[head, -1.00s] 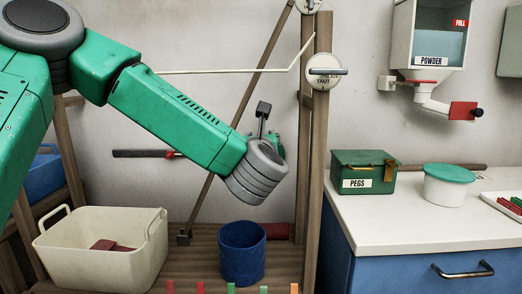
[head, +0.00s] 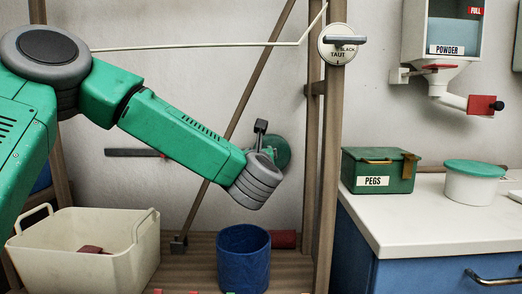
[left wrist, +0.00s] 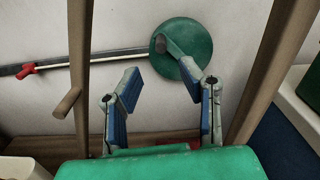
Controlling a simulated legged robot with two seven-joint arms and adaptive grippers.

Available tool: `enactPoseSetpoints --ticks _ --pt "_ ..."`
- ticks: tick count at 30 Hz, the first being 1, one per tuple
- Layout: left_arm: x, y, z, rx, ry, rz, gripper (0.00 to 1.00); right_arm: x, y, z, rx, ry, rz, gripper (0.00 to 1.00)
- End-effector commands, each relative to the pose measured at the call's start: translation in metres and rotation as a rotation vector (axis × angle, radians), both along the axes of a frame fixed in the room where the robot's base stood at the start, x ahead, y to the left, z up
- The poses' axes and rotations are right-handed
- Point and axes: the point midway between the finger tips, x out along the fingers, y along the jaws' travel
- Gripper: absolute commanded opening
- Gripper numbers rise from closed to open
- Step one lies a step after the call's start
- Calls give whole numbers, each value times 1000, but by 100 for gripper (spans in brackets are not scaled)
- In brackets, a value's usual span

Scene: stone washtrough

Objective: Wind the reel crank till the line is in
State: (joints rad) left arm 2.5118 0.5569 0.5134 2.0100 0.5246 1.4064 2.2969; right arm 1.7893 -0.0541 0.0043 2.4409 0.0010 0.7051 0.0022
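The reel is a green disc (head: 284,151) on the back wall, partly covered by my left wrist in the head view. In the left wrist view the reel (left wrist: 195,42) shows a grey crank (left wrist: 173,50), its knob end toward the upper left. My left gripper (left wrist: 161,80) is open and empty, its fingers pointing at the reel and apart from the crank. The head view hides these fingers behind my arm. My right gripper is not in view.
A wooden post (head: 333,130) stands right of the reel and a slanted pole (head: 235,110) left of it. A dark bar with a red part (left wrist: 100,60) is on the wall. Below are a blue pot (head: 243,260) and cream tub (head: 85,260). A PEGS box (head: 373,180) stands right.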

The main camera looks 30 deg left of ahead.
Motion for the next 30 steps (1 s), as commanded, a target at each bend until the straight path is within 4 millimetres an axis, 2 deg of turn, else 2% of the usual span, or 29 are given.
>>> enactPoseSetpoints --ticks 6,12,18,26,29,30 --pt "41 22 0 5 -2 1 34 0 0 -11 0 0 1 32" --pt "67 36 1 7 0 0 34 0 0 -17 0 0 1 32" --pt "78 46 1 4 0 -1 34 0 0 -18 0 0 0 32" --pt "78 46 1 4 0 -1 34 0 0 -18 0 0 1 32" --pt "78 45 1 4 0 -2 3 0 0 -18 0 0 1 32" --pt "78 45 2 5 0 -2 0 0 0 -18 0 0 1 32"
